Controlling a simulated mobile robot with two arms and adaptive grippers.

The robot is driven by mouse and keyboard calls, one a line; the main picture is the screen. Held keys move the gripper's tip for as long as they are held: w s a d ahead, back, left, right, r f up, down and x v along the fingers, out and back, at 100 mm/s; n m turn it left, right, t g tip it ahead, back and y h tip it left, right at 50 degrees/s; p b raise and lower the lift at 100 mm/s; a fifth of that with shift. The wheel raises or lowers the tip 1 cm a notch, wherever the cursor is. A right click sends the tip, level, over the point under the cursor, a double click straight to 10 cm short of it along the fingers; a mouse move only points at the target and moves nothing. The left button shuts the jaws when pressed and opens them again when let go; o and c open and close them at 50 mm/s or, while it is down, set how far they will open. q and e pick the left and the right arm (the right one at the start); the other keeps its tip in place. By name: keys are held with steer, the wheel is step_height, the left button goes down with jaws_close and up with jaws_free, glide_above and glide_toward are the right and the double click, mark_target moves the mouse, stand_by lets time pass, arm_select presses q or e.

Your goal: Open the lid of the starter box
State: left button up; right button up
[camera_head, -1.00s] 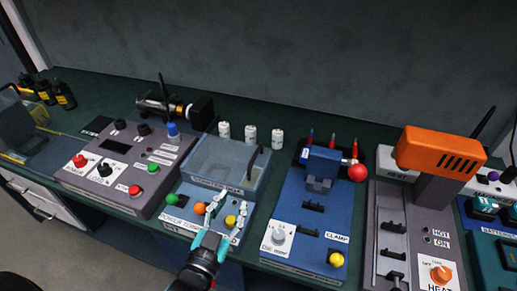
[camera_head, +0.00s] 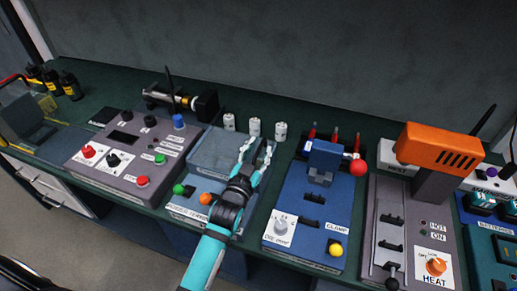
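The box (camera_head: 215,150) with a clear, greyish lid stands left of the middle of the bench, and I take it as the starter box. Its lid looks closed. The dark upright handle at the lid's right side is hidden by my gripper. My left gripper (camera_head: 258,147) is over the right part of the lid, its two pale fingers apart and pointing to the back. I cannot tell whether they touch the handle. Green (camera_head: 179,189) and orange (camera_head: 206,198) knobs show on the box's front panel. My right gripper is not in view.
A grey control box (camera_head: 125,150) with red, green and blue buttons stands to the left. The blue clamp unit (camera_head: 307,215) stands close on the right, with the heat unit beyond it. Several white cylinders (camera_head: 254,127) stand behind the lid.

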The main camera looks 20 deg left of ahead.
arm_select(q)
steer(key=shift+w, duration=0.1)
jaws_close()
stand_by(0.5)
